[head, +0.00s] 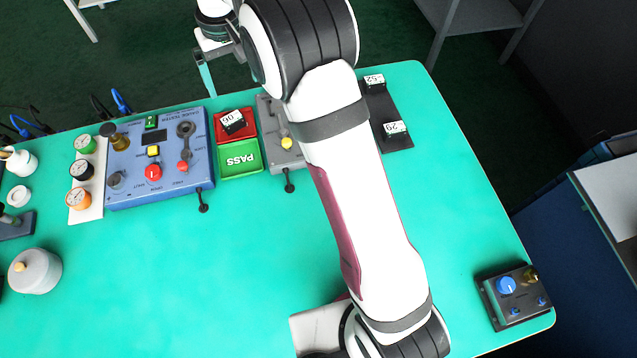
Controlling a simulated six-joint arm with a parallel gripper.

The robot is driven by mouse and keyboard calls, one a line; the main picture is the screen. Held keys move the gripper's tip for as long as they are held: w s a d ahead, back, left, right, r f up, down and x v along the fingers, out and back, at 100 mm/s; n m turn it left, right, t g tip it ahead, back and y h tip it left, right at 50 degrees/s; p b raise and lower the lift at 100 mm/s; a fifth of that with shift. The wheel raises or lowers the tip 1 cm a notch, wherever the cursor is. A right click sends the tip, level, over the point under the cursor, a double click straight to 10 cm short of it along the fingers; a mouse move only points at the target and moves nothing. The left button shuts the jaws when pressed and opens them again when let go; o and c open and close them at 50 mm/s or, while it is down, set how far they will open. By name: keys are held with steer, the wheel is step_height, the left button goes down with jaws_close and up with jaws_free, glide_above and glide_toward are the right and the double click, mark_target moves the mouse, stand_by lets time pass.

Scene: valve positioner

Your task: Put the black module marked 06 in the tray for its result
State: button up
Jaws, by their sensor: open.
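The black module marked 06 (233,121) has a white label and lies in the red tray (221,137). The module covers part of that tray, and the tray's lettering is hard to read. The green tray marked PASS (240,171) sits just in front of the red one and is empty. My gripper (208,82) is open and empty. It shows at the top of the head view, up and left of the red tray, apart from the module. Only part of its fingers can be made out.
A blue tester box (196,188) stands left of the trays. A grey fixture (274,155) with a yellow knob is to their right, partly behind my arm. A dark rack (398,144) holds modules 52 and 29. The front middle of the green table is clear.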

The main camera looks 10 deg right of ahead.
steer(key=s+d+r+m, duration=0.2)
steer(key=s+d, duration=0.1)
steer(key=s, duration=0.5)
steer(key=s+d+r+m, duration=0.2)
steer(key=s+d+r, duration=0.1)
steer(key=s, duration=0.4)
steer(key=s+d+r+m, duration=0.2)
steer(key=s+d, duration=0.1)
steer(key=s, duration=0.5)
steer(key=s+f+m+g+y, duration=0.1)
steer(key=s+f, duration=0.3)
steer(key=s, duration=0.9)
steer(key=shift+d+m, duration=0.35)
steer(key=shift+m, duration=0.45)
steer(key=shift+s, duration=0.1)
